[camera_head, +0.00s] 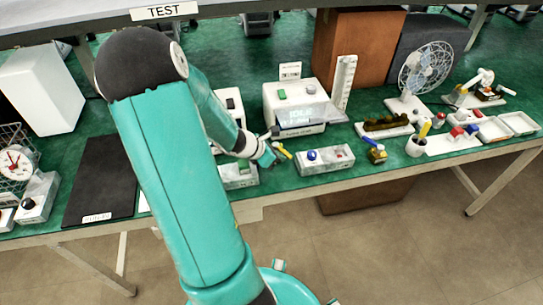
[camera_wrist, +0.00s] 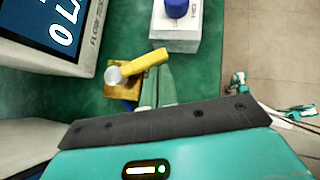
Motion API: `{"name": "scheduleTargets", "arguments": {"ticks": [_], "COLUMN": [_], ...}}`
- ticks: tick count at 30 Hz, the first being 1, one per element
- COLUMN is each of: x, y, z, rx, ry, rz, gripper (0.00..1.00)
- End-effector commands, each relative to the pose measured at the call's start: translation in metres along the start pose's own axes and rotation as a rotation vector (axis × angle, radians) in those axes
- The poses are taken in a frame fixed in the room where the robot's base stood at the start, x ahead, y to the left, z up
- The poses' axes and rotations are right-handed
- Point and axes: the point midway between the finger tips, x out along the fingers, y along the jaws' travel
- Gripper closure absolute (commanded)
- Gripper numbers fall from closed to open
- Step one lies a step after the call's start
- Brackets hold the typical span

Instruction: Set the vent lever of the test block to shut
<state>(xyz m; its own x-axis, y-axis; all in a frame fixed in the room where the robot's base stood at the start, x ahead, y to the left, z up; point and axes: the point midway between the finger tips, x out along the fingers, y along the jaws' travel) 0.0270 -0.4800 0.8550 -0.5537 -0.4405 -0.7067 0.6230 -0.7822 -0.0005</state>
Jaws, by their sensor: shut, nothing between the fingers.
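The vent lever is a yellow bar that shows in the wrist view (camera_wrist: 146,63), with a round pale pivot cap at its left end. It sits on a small brass-coloured test block (camera_wrist: 112,90), partly hidden under the lever and my fingers. The bar slants up to the right. My gripper (camera_wrist: 158,82) is shut and empty, its fingertips close to the bar's right part. I cannot tell whether they touch it. In the head view my gripper (camera_head: 270,158) is just left of the yellow lever (camera_head: 284,151), and the block is mostly hidden.
A white unit with a lit display (camera_head: 299,115) stands behind the lever. A grey box with a blue knob (camera_head: 312,155) lies to the right. The table's front edge is close.

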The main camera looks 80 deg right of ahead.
Motion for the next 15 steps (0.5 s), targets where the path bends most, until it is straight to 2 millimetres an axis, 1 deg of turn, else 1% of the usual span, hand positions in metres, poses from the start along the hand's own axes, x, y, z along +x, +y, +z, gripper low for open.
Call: {"name": "scheduleTargets", "arguments": {"ticks": [10, 15], "x": [0.0011, -0.0010], "y": [-0.0009, 0.0022], "z": [0.0018, 0.0000], "rx": [0.002, 0.000], "ry": [-0.002, -0.002], "rz": [-0.002, 0.000], "gripper": [1.00, 1.00]}}
